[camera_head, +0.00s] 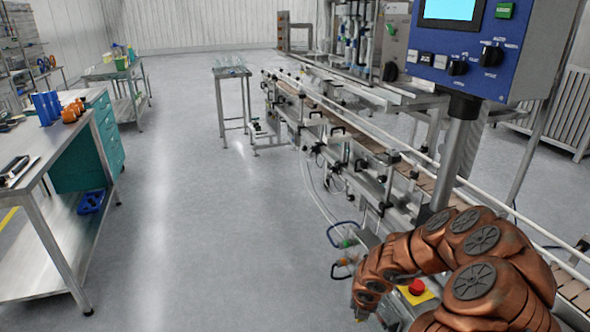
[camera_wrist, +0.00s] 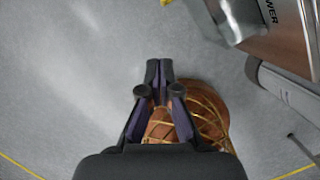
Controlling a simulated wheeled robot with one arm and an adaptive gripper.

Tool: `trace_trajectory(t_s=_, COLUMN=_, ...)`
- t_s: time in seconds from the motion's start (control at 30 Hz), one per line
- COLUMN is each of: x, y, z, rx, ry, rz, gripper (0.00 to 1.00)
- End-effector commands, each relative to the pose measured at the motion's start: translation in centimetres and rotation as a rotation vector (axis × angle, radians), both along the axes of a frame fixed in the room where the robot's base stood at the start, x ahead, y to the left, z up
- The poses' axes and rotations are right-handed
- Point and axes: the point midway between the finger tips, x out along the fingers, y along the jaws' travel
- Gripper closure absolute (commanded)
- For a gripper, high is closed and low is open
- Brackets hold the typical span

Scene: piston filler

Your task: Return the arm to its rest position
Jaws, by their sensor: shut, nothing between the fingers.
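My arm is the copper-coloured jointed arm (camera_head: 470,260) at the lower right of the head view. It is folded and bent beside the conveyor. My gripper (camera_wrist: 159,72) is in the middle of the wrist view, with its dark fingertips together and nothing between them. Grey floor lies beyond the fingertips. A copper-brown part with golden lines shows behind and below the fingers; it looks like part of my own body. The gripper itself cannot be made out in the head view.
A conveyor (camera_head: 400,150) runs along the right. A blue control panel (camera_head: 480,45) stands on a post above my arm, and a red emergency button (camera_head: 417,287) is close to the arm. A steel workbench (camera_head: 50,180) is on the left. The floor (camera_head: 200,220) between is clear.

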Motion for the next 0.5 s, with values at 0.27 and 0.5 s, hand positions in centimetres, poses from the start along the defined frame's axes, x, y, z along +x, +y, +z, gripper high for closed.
trace_trajectory(t_s=0.27, x=6.2, y=6.0, z=10.9, rx=-0.017, ry=-0.294, rz=0.471, gripper=1.00)
trace_trajectory(t_s=0.5, x=6.4, y=14.2, z=22.6, rx=-0.113, ry=-0.567, rz=1.055, gripper=1.00)
